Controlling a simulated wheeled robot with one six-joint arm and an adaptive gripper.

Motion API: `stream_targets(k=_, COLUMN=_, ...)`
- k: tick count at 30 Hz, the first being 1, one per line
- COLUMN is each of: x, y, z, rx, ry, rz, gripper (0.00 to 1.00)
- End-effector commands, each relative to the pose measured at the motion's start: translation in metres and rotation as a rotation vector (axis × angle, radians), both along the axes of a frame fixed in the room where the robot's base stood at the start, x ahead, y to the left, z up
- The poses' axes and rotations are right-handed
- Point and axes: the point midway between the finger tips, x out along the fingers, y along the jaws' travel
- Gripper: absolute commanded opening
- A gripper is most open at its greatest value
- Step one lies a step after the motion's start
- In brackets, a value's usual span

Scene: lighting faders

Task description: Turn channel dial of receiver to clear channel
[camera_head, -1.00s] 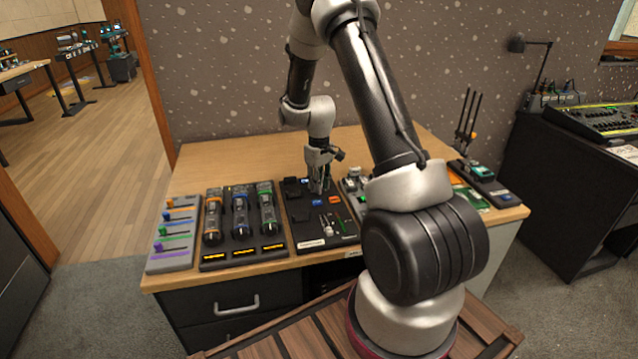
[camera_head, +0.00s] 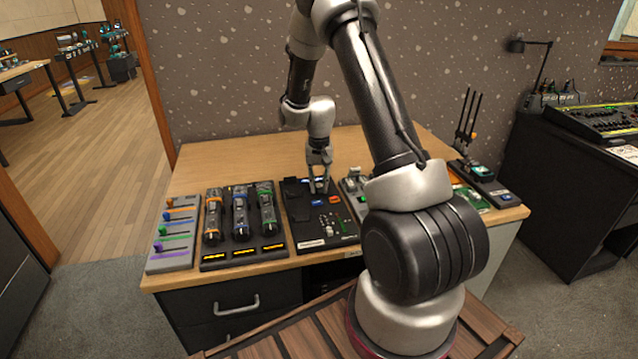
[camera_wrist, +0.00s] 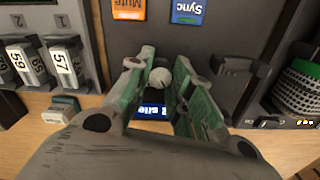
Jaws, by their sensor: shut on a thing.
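The receiver is a dark panel (camera_head: 300,222) on the wooden table, left of my arm's base in the head view. My gripper (camera_head: 319,188) points down at its upper part. In the wrist view my gripper (camera_wrist: 160,85) has its two green-lined fingers on either side of a small round grey channel dial (camera_wrist: 160,77), shut on it. A lit blue display (camera_wrist: 151,111) with white lettering shows between the fingers, partly hidden, so its text is not fully readable. The dial itself is hidden by the fingers in the head view.
An orange Mute button (camera_wrist: 129,9) and a blue Sync button (camera_wrist: 188,11) are close by on the panel. Numbered fader units (camera_wrist: 62,62) stand at the left in the wrist view. A grey slider box (camera_head: 172,240) is at the table's left end. The table's back is clear.

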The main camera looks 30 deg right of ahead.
Motion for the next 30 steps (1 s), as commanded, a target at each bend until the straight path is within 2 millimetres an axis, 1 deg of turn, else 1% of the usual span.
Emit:
stream_targets(k=6, x=0.0007, y=-0.0002, z=0.0005, rx=0.0, ry=-0.002, rz=-0.034, gripper=0.0)
stream_targets(k=18, x=0.0008, y=-0.0002, z=0.0006, rx=0.0, ry=-0.002, rz=-0.038, gripper=0.0)
stream_targets(k=19, x=0.0008, y=-0.0002, z=0.0006, rx=0.0, ry=-0.002, rz=-0.038, gripper=0.27)
stream_targets(k=22, x=0.0007, y=-0.0002, z=0.0005, rx=0.0, ry=-0.002, rz=-0.038, gripper=0.45)
stream_targets(k=30, x=0.0003, y=-0.0001, z=0.0003, rx=-0.001, ry=-0.001, rz=-0.038, gripper=0.45)
